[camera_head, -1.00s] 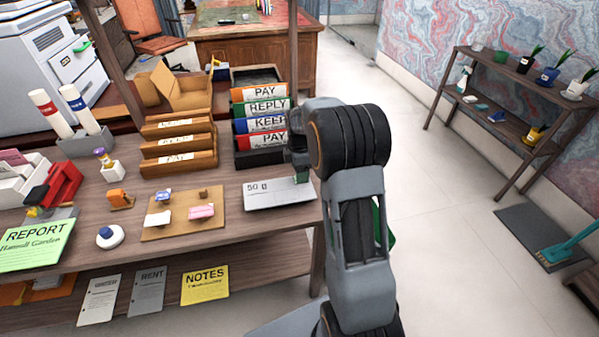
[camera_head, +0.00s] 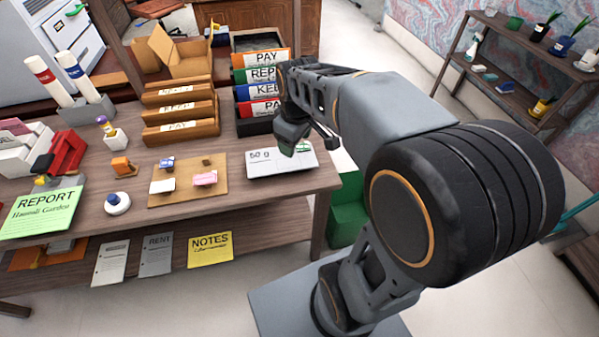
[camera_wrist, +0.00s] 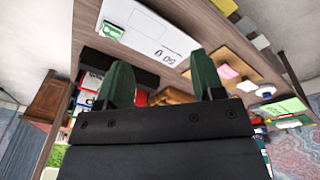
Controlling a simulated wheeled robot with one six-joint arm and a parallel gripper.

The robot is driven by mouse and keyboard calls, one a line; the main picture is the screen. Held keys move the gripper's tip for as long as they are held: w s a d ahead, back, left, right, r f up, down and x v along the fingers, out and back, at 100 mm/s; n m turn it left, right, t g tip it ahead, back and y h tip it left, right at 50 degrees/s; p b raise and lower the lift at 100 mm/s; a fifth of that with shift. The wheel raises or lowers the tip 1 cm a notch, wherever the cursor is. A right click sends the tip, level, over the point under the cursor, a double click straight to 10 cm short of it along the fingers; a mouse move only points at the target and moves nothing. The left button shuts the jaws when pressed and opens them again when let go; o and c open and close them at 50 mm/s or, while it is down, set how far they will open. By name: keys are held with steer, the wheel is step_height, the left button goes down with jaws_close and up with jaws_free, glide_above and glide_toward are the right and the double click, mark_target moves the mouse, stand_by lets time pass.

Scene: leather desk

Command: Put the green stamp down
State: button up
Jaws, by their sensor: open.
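The green stamp (camera_wrist: 112,30) lies on a corner of the white envelope marked "50 g" (camera_wrist: 150,35) in the wrist view, apart from my fingers. In the head view a bit of green (camera_head: 303,148) shows beside my gripper (camera_head: 291,140), over the right part of the envelope (camera_head: 268,163). In the wrist view my gripper (camera_wrist: 163,80) is open, its two green fingers wide apart with nothing between them. In the head view my gripper hides part of the envelope.
A tan board (camera_head: 190,182) with small coloured pieces lies left of the envelope. Labelled folders in a black holder (camera_head: 258,128) stand behind it, with wooden trays (camera_head: 180,108) to their left. A green bin (camera_head: 347,212) stands beside the desk's right end.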

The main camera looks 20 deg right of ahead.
steer(key=s+a+f+m+t, duration=0.1)
steer(key=s+a+f+m, duration=0.1)
steer(key=s+m, duration=0.4)
steer(key=s+a, duration=0.1)
steer(key=s, duration=0.2)
steer(key=shift+s+f, duration=0.15)
steer(key=shift+f, duration=0.25)
